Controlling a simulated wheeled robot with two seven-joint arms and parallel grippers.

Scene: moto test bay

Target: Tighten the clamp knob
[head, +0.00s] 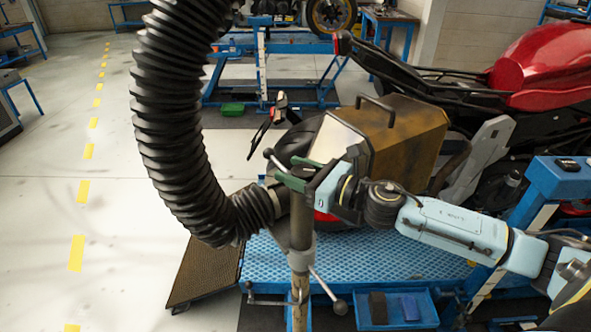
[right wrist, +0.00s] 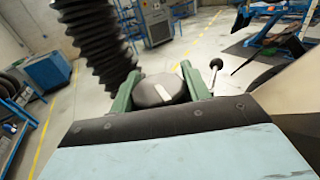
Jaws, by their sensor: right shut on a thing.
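My right gripper (head: 297,175) reaches in from the right to the top of an upright stand post (head: 302,222). Its green fingers are shut on a round dark grey knob with a pale stripe on top, which looks like the clamp knob (right wrist: 160,92). In the right wrist view the fingers (right wrist: 160,88) sit on both sides of it. In the head view the fingers mostly hide the knob. A ball-ended lever (head: 270,155) sticks out beside the fingers; it also shows in the right wrist view (right wrist: 214,70). My left gripper is not in view.
A thick black corrugated hose (head: 175,130) hangs down and bends to the post. Behind the gripper are a brown pannier box (head: 410,130) and a red motorcycle (head: 550,65) over a blue lift (head: 370,260). A second ball-ended lever (head: 328,293) juts out lower. The left floor is clear.

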